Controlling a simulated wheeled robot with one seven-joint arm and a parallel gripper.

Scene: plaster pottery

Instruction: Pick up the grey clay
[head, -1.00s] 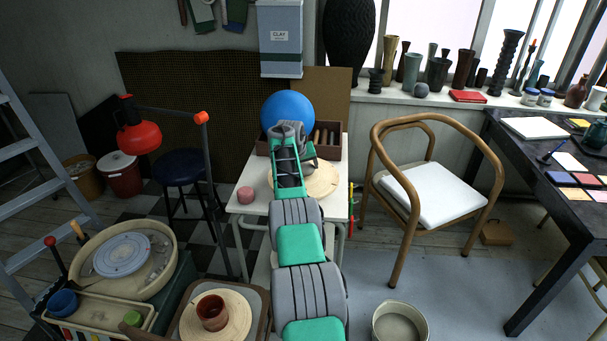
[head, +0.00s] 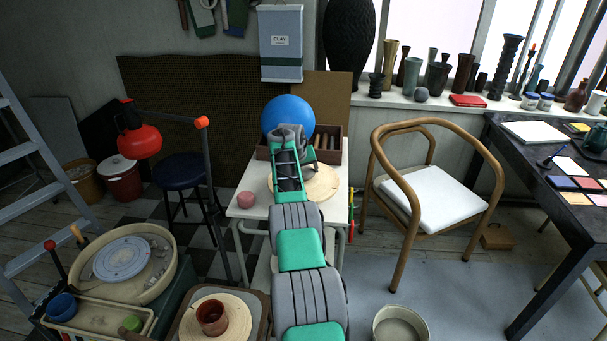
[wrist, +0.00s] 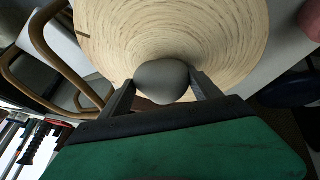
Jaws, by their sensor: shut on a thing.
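The grey clay (wrist: 163,80) is a smooth rounded lump between my two fingers in the wrist view. My gripper (wrist: 160,84) is shut on it, with a finger touching it on each side. Behind the lump is a round pale wooden board (wrist: 240,40). I cannot tell whether the clay touches the board. In the head view the board (head: 322,186) lies on a small white table (head: 247,201). There my own arm hides the clay and the fingertips.
A pink lump (head: 245,199) sits on the table left of the board. A blue ball (head: 288,116) and a brown box of tools (head: 330,152) stand at the table's back. A wooden chair (head: 440,195) is close on the right, and a red lamp (head: 139,141) on the left.

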